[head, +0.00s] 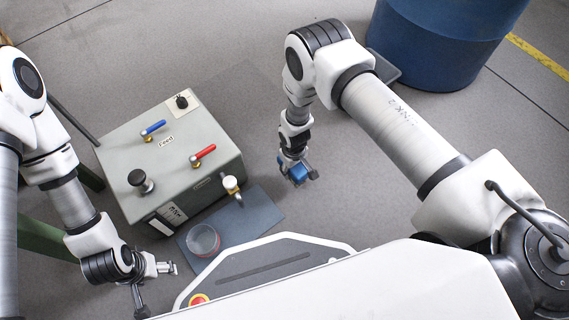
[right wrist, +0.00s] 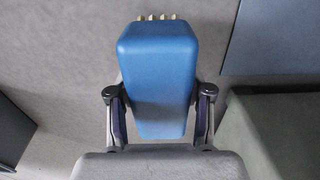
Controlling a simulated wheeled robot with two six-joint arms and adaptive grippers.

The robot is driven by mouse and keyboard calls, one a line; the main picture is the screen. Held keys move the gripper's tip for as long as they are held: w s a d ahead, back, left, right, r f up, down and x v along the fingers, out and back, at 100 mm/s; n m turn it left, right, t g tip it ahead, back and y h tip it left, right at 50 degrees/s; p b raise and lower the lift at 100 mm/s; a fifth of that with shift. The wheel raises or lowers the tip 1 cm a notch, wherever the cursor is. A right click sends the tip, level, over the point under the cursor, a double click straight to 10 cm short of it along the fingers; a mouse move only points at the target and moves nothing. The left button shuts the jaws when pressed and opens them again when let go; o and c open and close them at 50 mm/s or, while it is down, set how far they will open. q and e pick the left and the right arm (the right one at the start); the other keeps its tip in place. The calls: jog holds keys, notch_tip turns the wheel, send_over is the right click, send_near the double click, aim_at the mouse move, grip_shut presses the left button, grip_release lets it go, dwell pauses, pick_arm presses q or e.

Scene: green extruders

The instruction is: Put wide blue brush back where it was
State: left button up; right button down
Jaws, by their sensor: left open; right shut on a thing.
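The wide blue brush (head: 299,172) is held in my right gripper (head: 300,178), above the grey floor to the right of the green-grey box. In the right wrist view the blue brush (right wrist: 158,75) fills the middle, with pale bristle tips showing at its top edge. The two fingers of my right gripper (right wrist: 158,118) press on its sides. My left gripper (head: 170,268) is open and empty at the lower left, in front of the box. The brush's former place cannot be told from these frames.
The box (head: 185,130) labelled Feed carries a blue lever (head: 153,128), a red lever (head: 203,155) and a black knob. A clear cup (head: 203,240) stands on a dark mat (head: 262,215) below a tap (head: 231,185). A blue barrel (head: 440,45) stands at the top right.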

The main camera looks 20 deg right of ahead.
jog(key=w, duration=0.1)
jog(key=w+a+b, duration=0.1)
jog(key=w+f, duration=0.1)
jog(key=shift+w+a, duration=0.25)
jog(key=shift+w, duration=0.05)
pick_arm(q)
notch_tip(320, 180, down, 5)
jog(key=b, duration=0.3)
pick_arm(e)
jog(key=f, duration=0.3)
jog(key=shift+w, duration=0.2)
pick_arm(q)
jog(key=shift+f, duration=0.1)
pick_arm(e)
jog(key=shift+f, duration=0.25)
jog(key=shift+c, duration=2.3)
grip_release()
pick_arm(q)
jog(key=shift+f, duration=0.1)
pick_arm(e)
jog(key=shift+r, duration=0.15)
